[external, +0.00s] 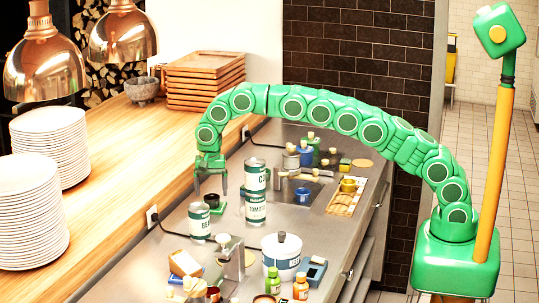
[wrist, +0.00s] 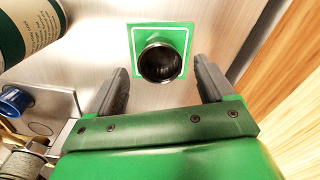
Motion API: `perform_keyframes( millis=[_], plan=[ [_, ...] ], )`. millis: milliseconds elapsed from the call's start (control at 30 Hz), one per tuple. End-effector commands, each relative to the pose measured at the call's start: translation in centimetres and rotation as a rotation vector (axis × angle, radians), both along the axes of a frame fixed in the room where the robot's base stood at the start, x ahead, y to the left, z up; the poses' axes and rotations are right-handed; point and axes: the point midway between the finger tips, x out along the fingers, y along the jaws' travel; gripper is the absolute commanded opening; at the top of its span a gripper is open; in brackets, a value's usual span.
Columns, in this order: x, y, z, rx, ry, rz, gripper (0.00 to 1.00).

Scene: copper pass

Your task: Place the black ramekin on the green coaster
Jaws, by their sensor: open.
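The black ramekin (wrist: 160,64) stands on the green coaster (wrist: 139,33) in the wrist view, nearer the coaster's lower edge in the picture. The coaster is square with a white line near its edge. In the external view the ramekin (external: 211,200) is a small dark cup, with a bit of the green coaster (external: 219,209) showing beside it. My gripper (external: 210,189) points down just above the ramekin. In the wrist view my gripper (wrist: 160,70) is open, with one finger to each side of the ramekin and visible gaps between.
Stacked cans (external: 255,192) stand close right of my gripper, and another can (external: 199,222) stands just in front. A can (wrist: 28,30) shows at the wrist view's upper left. A wooden ledge (external: 110,185) with plate stacks (external: 27,215) runs along the left.

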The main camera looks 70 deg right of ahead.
Motion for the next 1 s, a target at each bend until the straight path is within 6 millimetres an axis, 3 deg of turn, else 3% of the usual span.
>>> perform_keyframes(
  millis=[100,400,633,1000],
  plan=[
    [0.1,0.1,2.4,0.001,-0.006,0.001,0.82],
    [0.0,0.1,6.5,0.001,0.001,0.001,0.82],
    [0.0,0.1,8.1,0.000,0.000,0.001,0.82],
    [-0.1,-0.1,8.8,-0.001,0.003,0.002,0.82]
  ],
)
